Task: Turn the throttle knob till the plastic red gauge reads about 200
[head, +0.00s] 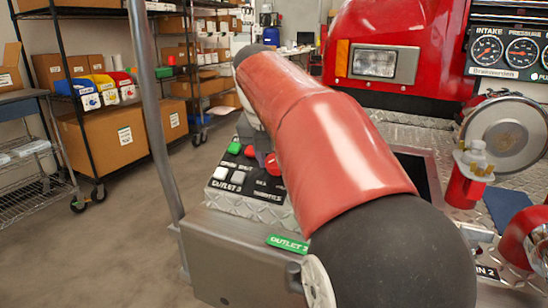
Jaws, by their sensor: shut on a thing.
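My gripper (261,157) reaches down to the control panel (222,187) in the middle of the head view. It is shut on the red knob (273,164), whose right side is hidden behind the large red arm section. The small lettering below it is partly covered and hard to read. Round dials sit at the top right: one under INTAKE (487,51), one under PRESSURE (522,52), and another cut by the picture edge. Their needles are too small to read. I cannot tell which is the plastic red gauge.
A green button (234,148) and white buttons (237,177) sit left of the knob. A metal post (154,110) stands left of the panel. A metal box (225,250) with a green OUTLET 3 label is in front. Shelves with boxes (95,130) stand at left, beside clear floor.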

